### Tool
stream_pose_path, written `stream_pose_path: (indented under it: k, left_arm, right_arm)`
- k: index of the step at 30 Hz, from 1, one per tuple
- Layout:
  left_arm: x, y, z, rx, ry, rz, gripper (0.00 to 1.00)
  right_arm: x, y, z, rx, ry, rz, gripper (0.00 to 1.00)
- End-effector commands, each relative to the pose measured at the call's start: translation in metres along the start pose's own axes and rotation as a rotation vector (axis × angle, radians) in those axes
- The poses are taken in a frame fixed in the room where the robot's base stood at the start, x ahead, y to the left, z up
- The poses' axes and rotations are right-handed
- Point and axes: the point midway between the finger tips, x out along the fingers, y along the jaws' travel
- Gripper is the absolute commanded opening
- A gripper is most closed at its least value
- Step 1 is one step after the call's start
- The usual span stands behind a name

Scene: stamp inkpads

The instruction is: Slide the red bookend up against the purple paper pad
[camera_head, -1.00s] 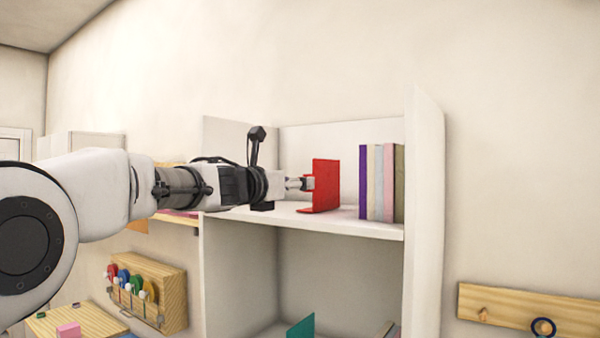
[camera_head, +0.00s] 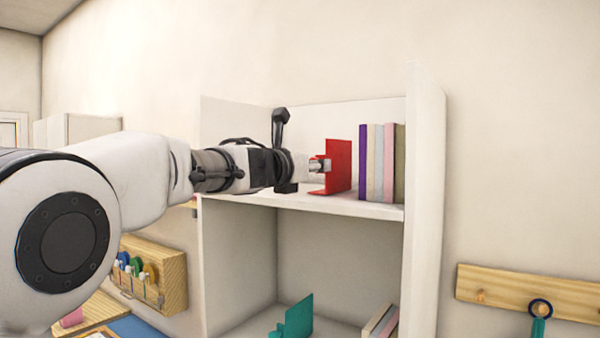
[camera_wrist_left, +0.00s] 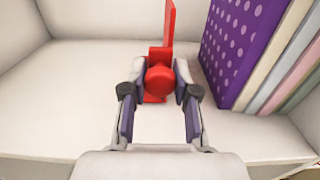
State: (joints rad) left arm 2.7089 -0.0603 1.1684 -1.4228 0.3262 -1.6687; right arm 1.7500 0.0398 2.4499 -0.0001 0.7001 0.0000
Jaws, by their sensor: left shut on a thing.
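The red bookend (camera_head: 341,166) stands upright on the upper shelf. My left gripper (camera_head: 322,165) is shut on its red knob, which also shows between the fingers in the left wrist view (camera_wrist_left: 159,81). The purple paper pad (camera_head: 363,162) stands to the right of the bookend, first in a row of upright pads. In the left wrist view the purple pad (camera_wrist_left: 235,45) has a dotted cover, and a gap of bare shelf lies between it and the bookend. My right gripper is not in view.
Cream, blue, pink and olive pads (camera_head: 386,163) stand right of the purple one, near the shelf's right wall (camera_head: 426,180). A teal bookend (camera_head: 299,316) and more pads (camera_head: 380,325) are on the lower shelf. A wooden stamp rack (camera_head: 160,275) hangs at left.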

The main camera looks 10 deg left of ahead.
Motion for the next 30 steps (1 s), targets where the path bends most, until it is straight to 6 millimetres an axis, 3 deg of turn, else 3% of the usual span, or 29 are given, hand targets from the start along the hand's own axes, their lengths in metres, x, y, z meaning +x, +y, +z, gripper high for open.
stream_pose_path:
  k: [1,5,14,15,17,26,30]
  left_arm:
    - [0.0,-0.012,-0.002,0.004,-0.002,-0.002,0.0]
    - [0.0,-0.031,-0.001,0.003,-0.001,-0.001,0.0]
    - [-0.001,-0.034,0.002,0.001,-0.002,0.0,0.0]
    - [-0.001,-0.034,0.002,0.0,-0.003,0.0,0.32]
    - [-0.001,-0.034,0.002,0.001,-0.003,0.0,0.54]
    - [-0.001,-0.034,0.0,0.0,0.0,0.0,0.55]
    - [-0.014,-0.034,0.001,-0.001,0.0,0.001,0.55]
  right_arm:
    - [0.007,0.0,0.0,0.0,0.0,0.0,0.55]
    - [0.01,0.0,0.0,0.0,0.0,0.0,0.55]
    - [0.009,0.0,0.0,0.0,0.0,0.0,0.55]
    - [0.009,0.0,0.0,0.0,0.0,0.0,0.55]
    - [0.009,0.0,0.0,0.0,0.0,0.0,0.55]
    - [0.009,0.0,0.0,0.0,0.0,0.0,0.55]
    - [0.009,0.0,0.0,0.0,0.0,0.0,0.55]
